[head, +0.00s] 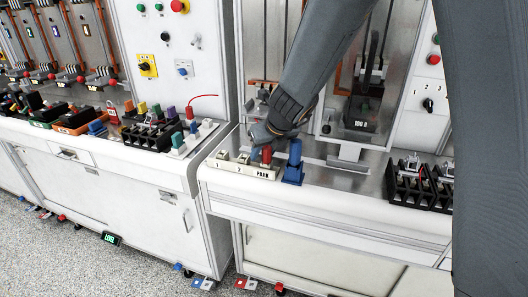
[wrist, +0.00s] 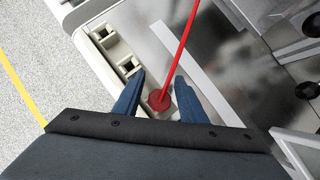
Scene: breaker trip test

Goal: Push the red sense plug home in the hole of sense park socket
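The red sense plug (head: 266,155) stands upright at the PARK end of a white socket strip (head: 244,171) on the right bench. My gripper (head: 268,139) is just above the strip. In the wrist view its blue fingers (wrist: 160,88) are on either side of the plug, with a visible gap on each side, so it looks open. The park socket's hole is hidden under the plug, and I cannot tell how deep the plug sits.
The strip has two more square sockets, marked 1 and 2; one socket (wrist: 128,67) is near my left finger. A blue upright block (head: 293,163) stands close to the right of the plug. A black rack (head: 419,188) is further right. Bare metal bench top lies between.

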